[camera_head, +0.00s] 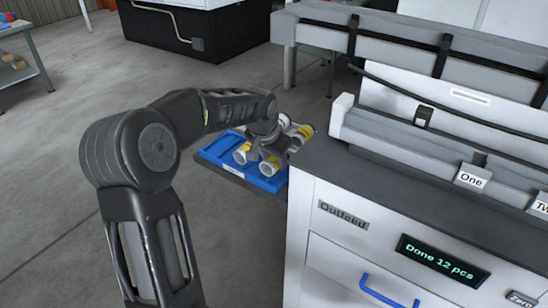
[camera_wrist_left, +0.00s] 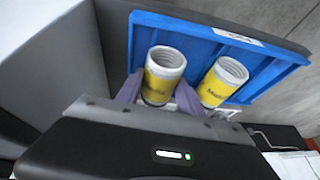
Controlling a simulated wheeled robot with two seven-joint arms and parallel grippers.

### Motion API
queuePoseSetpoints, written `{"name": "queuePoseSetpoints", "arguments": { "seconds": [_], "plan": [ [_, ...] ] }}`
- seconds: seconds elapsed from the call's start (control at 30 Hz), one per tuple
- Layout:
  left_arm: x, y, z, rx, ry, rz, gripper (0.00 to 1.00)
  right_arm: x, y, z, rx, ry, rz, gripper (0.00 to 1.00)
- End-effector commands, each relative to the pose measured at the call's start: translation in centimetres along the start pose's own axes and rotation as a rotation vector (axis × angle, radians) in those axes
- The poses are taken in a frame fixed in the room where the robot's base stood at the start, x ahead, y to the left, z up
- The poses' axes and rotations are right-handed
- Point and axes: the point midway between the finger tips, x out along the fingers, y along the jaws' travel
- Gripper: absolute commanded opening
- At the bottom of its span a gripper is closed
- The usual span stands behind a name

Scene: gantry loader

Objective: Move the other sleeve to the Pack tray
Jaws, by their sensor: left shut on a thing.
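Two white sleeves with yellow bands are at the blue tray (camera_head: 210,152). In the wrist view, one sleeve (camera_wrist_left: 164,62) stands between the fingers of my left gripper (camera_wrist_left: 158,88), which is shut on it. The other sleeve (camera_wrist_left: 224,78) is just to its right, apart from the fingers, against the blue tray (camera_wrist_left: 200,40). In the head view, the two sleeves show at the tray's right part, one nearer (camera_head: 269,166) and one farther left (camera_head: 241,154). My left wrist partly hides the tray. I cannot read the tray's label. My right gripper is out of view.
The white machine (camera_head: 325,240) stands right beside the tray, with an "Outfeed" plate and a display reading "Done 12 pcs" (camera_head: 443,262). Pale and yellow shapes (camera_head: 302,131) behind my wrist are unclear. Open grey floor lies to the left.

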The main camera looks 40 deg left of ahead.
Motion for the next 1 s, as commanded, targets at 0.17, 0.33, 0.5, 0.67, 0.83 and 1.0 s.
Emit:
{"name": "queuePoseSetpoints", "arguments": {
  "seconds": [0.17, 0.33, 0.5, 0.67, 0.83, 1.0],
  "plan": [
    [-0.1, 0.0, -0.1, 0.0, 0.002, 0.0, 0.46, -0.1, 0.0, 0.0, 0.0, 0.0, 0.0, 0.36],
    [-0.1, 0.0, -0.1, 0.0, 0.001, 0.0, 0.6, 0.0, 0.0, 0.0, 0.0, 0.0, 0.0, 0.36],
    [-0.1, 0.0, 0.0, 0.0, 0.0, 0.0, 0.69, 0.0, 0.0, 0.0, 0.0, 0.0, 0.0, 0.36],
    [0.0, 0.0, 0.1, 0.0, -0.002, 0.001, 0.69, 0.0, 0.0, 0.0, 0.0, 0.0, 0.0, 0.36],
    [-0.7, 0.0, 0.0, 0.001, -0.001, 0.0, 0.69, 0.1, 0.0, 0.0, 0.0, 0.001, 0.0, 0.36],
    [-3.0, 0.0, 0.0, 0.0, 0.003, -0.001, 0.69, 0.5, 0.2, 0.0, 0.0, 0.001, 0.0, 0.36]
  ]
}}
